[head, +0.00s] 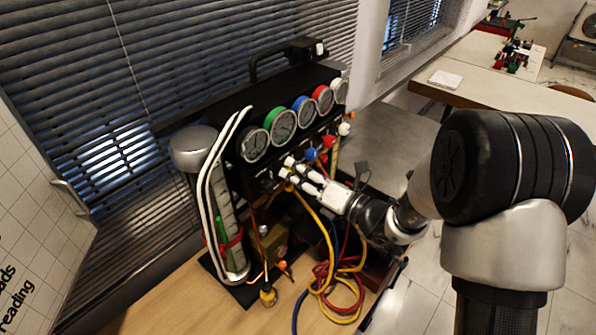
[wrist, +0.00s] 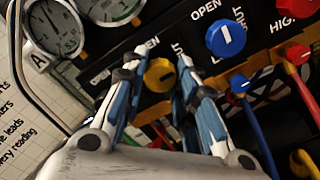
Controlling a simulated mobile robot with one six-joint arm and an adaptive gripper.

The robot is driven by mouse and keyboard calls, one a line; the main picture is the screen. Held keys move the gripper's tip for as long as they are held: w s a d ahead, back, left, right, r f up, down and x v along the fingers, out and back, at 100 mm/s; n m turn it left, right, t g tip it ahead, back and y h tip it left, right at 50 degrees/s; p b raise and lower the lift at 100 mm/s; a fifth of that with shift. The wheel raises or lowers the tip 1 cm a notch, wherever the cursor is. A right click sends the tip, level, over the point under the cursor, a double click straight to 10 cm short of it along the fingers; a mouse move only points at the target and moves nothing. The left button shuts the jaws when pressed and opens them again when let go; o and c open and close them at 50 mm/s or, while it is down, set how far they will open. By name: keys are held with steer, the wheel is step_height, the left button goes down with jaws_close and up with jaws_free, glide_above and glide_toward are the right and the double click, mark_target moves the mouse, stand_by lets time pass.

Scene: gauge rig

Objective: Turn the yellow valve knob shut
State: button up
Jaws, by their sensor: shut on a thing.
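The yellow valve knob (wrist: 160,75) is on the black front panel of the gauge rig (head: 262,176). It sits between the two fingers of my gripper (wrist: 161,59) in the wrist view, and the fingers are shut on it. A mark shows on its face, but its exact direction is hard to read. An "OPEN" label is partly visible above it, and the fingers cover some lettering. In the head view my gripper (head: 288,168) reaches the panel below the gauges from the right, and the fingers largely hide the knob there.
A blue knob (wrist: 226,38) is right of my gripper, with a red knob (wrist: 287,10) beyond. Several gauges (head: 282,124) line the rig's top. Yellow, blue and red hoses (head: 322,235) hang below my gripper. A manifold with pale curved tubes (head: 212,180) stands at the left.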

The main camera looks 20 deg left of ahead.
steer(key=o, duration=1.1)
steer(key=v, duration=1.2)
steer(key=shift+s, duration=0.1)
